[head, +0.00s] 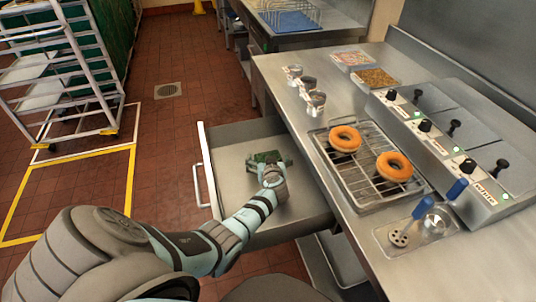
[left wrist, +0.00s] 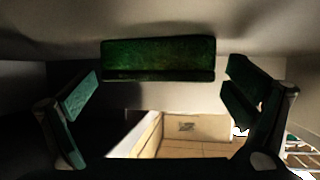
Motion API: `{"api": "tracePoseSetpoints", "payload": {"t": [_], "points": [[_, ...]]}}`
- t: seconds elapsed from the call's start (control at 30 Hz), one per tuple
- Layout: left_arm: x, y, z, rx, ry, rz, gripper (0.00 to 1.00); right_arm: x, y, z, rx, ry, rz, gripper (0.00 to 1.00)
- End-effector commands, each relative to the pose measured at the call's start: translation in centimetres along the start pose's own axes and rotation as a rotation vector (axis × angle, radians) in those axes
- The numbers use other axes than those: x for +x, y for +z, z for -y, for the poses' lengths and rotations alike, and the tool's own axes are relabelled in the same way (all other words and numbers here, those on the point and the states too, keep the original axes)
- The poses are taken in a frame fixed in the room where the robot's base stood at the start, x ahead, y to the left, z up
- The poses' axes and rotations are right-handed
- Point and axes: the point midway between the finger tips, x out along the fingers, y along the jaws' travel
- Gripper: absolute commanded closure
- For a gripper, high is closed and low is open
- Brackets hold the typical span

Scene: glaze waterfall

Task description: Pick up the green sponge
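The green sponge (left wrist: 158,54) is a dark green block in the upper middle of the left wrist view, in the open metal drawer (head: 226,140). In the head view a small green patch of it shows (head: 263,157) at my left gripper (head: 268,161), which reaches down into the drawer. In the left wrist view the fingers of the gripper (left wrist: 162,95) are spread wide, one on each side of the sponge, with a gap on both sides. The gripper is empty. The gripper's wrist hides part of the sponge in the head view. My right gripper is not in view.
The drawer walls surround the gripper. The steel counter (head: 340,226) beside it carries a wire rack (head: 363,182) with two glazed donuts (head: 345,139), several small cups, and a fryer-like panel with knobs. A wheeled rack (head: 70,75) stands at the far left. Floor left of the drawer is clear.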

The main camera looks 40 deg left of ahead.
Motion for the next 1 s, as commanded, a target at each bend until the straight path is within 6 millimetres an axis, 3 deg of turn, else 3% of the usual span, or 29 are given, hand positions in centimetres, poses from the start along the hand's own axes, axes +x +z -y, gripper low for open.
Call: {"api": "tracePoseSetpoints", "payload": {"t": [0.17,0.47,0.63,0.77,1.0], "points": [[0.0,0.0,0.0,0.000,0.000,0.000,0.30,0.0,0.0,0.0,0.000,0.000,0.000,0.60],[-0.1,0.0,0.0,0.000,0.000,0.001,0.30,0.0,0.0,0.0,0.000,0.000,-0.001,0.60],[-0.5,-1.0,0.0,-0.002,-0.001,-0.001,0.31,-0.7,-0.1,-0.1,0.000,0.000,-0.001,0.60],[-1.8,-3.7,0.0,-0.003,0.000,-0.003,0.31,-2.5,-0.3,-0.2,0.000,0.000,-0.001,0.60],[-5.5,-11.4,-0.1,-0.002,0.002,-0.004,0.31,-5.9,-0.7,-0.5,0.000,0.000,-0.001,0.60]]}}
